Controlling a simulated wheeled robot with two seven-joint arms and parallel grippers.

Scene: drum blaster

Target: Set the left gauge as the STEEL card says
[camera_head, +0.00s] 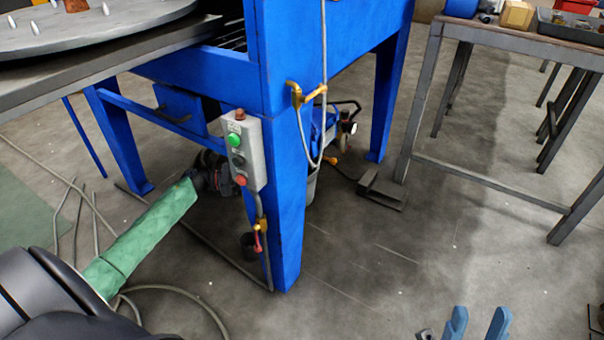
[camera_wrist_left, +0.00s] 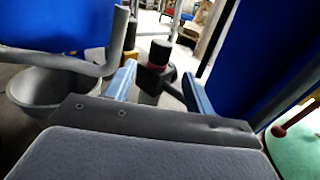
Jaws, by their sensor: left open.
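In the left wrist view a black knob (camera_wrist_left: 160,52) with a red ring stands on a dark fitting between the light-blue fingers of my left gripper (camera_wrist_left: 158,88). The left fingers are open, one each side of the fitting; whether they touch it I cannot tell. In the head view the left gripper is hidden. A small pale round part, perhaps a gauge (camera_head: 349,127), shows behind the blue leg, too small to read. No STEEL card can be made out. My right gripper (camera_head: 477,326) is open and apparently empty at the bottom edge, over the floor.
The blue cabinet (camera_head: 285,220) carries a button box (camera_head: 240,150) and a yellow hose bracket (camera_head: 306,94). A metal table (camera_head: 520,40) stands at the right. A grey bucket (camera_wrist_left: 40,92) and blue panels crowd the left gripper. Hoses lie at lower left; the middle floor is clear.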

